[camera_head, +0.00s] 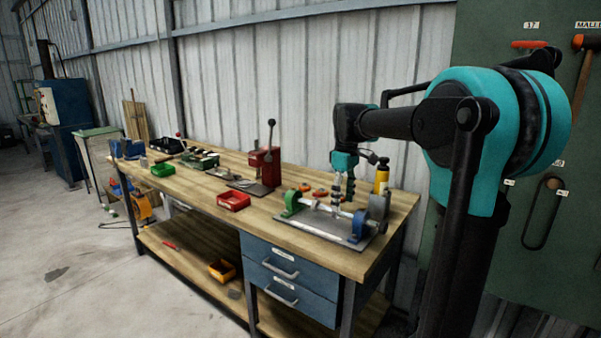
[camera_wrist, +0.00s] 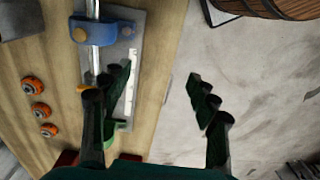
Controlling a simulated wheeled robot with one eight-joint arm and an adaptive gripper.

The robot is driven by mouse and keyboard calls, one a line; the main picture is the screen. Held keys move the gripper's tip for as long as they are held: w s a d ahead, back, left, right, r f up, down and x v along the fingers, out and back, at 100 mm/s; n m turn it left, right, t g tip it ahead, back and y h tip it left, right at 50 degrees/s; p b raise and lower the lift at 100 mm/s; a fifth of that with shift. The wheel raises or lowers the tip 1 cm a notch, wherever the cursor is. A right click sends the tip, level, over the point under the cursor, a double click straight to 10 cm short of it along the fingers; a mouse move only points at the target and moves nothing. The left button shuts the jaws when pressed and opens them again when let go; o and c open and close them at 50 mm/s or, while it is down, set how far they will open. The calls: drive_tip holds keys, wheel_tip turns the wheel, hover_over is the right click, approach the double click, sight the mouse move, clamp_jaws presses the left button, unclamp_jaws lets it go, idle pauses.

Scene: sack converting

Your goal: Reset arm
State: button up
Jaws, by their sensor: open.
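My gripper (camera_head: 343,190) hangs from my teal and black arm over the right end of the wooden workbench (camera_head: 225,202). It points down above a grey plate fixture (camera_head: 318,222) that carries a metal rod with green and blue supports. In the wrist view my gripper (camera_wrist: 158,108) has its two dark fingers well apart, with nothing between them. The left finger overlaps the fixture's plate (camera_wrist: 125,55) in that view, and the right finger is over the grey floor. I cannot tell the exact height of the fingertips above the fixture.
A red press (camera_head: 265,166), a red bin (camera_head: 233,201) and a yellow bottle (camera_head: 381,176) stand on the bench. Several orange round parts (camera_wrist: 33,86) lie beside the fixture. A wooden barrel (camera_wrist: 285,8) shows in the wrist view. The floor (camera_head: 60,250) in front is mostly clear.

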drive_tip(key=s+d+f+m+t, duration=0.2)
drive_tip(key=s+f+m, duration=0.3)
drive_tip(key=s+f, duration=0.6)
drive_tip(key=s+d+f+m+t, duration=0.2)
drive_tip(key=s+d+f+m, duration=0.2)
drive_tip(key=s+f, duration=0.8)
drive_tip(key=shift+f+m, duration=0.4)
drive_tip(key=shift+m, duration=0.4)
idle(0.6)
